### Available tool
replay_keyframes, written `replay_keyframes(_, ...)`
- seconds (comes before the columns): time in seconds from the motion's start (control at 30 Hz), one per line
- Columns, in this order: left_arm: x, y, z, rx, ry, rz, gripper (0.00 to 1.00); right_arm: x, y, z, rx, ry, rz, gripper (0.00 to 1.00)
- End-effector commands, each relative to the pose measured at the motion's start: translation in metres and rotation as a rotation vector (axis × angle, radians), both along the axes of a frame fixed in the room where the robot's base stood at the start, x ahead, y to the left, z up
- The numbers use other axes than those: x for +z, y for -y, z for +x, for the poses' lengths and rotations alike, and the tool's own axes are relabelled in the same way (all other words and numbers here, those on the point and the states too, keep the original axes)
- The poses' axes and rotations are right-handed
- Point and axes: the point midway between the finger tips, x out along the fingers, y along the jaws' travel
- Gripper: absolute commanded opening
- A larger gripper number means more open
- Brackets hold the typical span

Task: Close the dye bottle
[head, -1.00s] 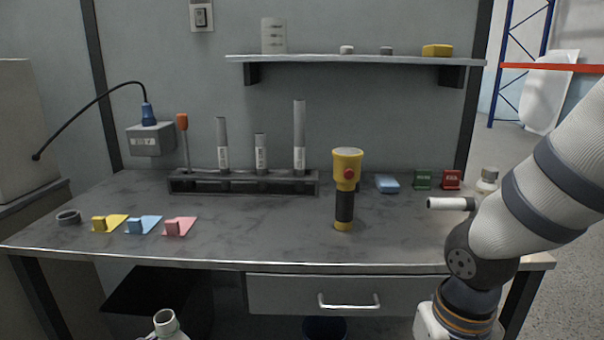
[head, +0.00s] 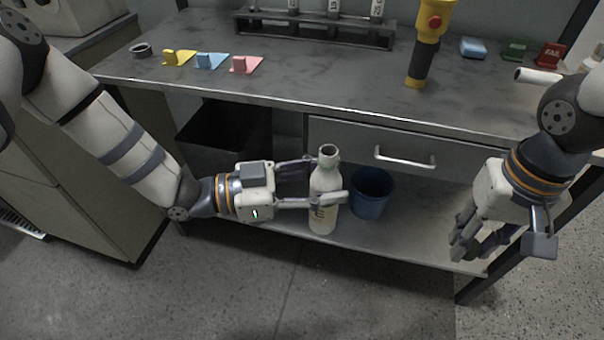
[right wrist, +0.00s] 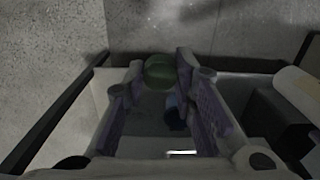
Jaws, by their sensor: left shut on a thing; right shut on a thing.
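A white bottle (head: 323,217) with dark print and an uncapped, open neck is held upright in front of the workbench, below the tabletop level, in the head view. My left gripper (head: 328,182) is shut around its body, below the neck. My right gripper (head: 468,248) hangs at the right, pointing down, well apart from the bottle. In the right wrist view its fingers (right wrist: 160,66) are shut on a rounded green cap (right wrist: 158,72) at their tips. In the head view the cap is mostly hidden by the fingers.
The workbench (head: 290,92) has a drawer with a handle (head: 404,158) behind the bottle. A blue bucket (head: 372,193) and a dark bin (head: 225,140) are below. A yellow flashlight (head: 425,60) stands on top. The space between my grippers is open.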

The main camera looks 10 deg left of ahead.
Motion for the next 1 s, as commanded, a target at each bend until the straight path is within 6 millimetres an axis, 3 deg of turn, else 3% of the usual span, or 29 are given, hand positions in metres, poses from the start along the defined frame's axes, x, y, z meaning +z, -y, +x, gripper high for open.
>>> replay_keyframes(0.3, 0.0, 0.0, 0.0, -0.001, 0.0, -0.001, 0.0, 0.001, -0.002, 0.002, 0.005, 0.002, 0.0, 0.16)
replay_keyframes(0.43, 0.001, 0.0, 0.0, 0.0, 0.001, -0.002, 0.0, 0.012, -0.02, 0.018, 0.056, 0.005, 0.001, 0.16)
replay_keyframes(0.7, 0.001, 0.0, 0.0, 0.001, 0.001, -0.002, 0.0, 0.065, -0.102, 0.059, 0.246, 0.004, 0.0, 0.16)
replay_keyframes(1.0, 0.001, 0.0, 0.001, 0.001, 0.002, -0.002, 0.0, 0.134, -0.191, 0.062, 0.412, 0.004, -0.002, 0.16)
